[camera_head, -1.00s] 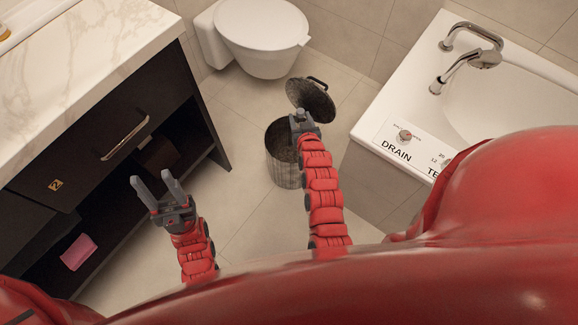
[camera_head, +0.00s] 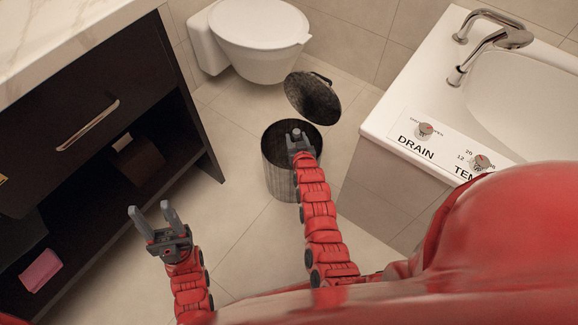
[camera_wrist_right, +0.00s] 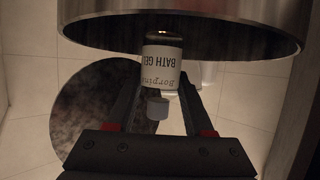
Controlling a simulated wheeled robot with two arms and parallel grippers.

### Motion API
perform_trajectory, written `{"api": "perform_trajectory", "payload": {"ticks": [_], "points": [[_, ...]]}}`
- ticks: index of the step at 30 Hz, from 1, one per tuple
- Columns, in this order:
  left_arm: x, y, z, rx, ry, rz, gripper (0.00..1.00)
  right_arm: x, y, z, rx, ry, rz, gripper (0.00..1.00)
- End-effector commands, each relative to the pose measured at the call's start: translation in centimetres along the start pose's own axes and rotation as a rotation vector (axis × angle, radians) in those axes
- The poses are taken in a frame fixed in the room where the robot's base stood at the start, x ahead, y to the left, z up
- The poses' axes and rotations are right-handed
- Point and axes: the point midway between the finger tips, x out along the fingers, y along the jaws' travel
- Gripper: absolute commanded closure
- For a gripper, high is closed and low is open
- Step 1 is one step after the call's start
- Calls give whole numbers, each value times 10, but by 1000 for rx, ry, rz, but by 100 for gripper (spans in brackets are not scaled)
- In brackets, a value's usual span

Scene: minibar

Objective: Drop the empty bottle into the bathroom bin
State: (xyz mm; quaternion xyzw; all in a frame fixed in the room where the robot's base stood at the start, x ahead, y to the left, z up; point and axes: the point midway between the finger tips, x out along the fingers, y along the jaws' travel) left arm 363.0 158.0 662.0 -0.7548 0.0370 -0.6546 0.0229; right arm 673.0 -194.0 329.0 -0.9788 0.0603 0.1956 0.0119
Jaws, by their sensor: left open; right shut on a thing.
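The bathroom bin (camera_head: 276,176) is a round metal bin on the floor, with its dark lid (camera_head: 313,97) tilted open behind it. My right gripper (camera_head: 297,137) is above the bin's opening. In the right wrist view, this gripper (camera_wrist_right: 162,84) is shut on a small bottle (camera_wrist_right: 160,52) with a white "BATH GEL" label and a pale cap. The bin's metal rim (camera_wrist_right: 190,20) shows close by the bottle there. My left gripper (camera_head: 150,208) is open and empty, left of the bin over the floor. The bin's inside is mostly dark.
A white toilet (camera_head: 258,35) stands behind the bin. A bathtub (camera_head: 390,125) with a tap and dials is at the right. A dark cabinet (camera_head: 90,85) with a pale top is at the left, with a pink item (camera_head: 41,270) on its lower shelf. Floor between cabinet and bin is clear.

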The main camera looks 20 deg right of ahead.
Motion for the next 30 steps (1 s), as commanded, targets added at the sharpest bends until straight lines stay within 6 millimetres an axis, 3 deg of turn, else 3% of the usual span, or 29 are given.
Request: {"api": "perform_trajectory", "payload": {"ticks": [3, 11, 12, 18, 30], "points": [[-9, 0, 0, 3, 8, 9, 50, 5, 0, 12, 0, 1, 1, 99], [-8, 0, -1, 4, 11, 13, 50, 5, 0, 13, 0, 0, 0, 99], [-8, 0, -1, 4, 11, 13, 50, 5, 0, 13, 0, 0, 0, 46], [-8, 0, -1, 4, 11, 13, 50, 5, 0, 13, 0, 0, 0, 13], [-4, 0, -1, 3, 9, 10, 50, -3, -1, 13, 0, -2, -1, 13]]}}
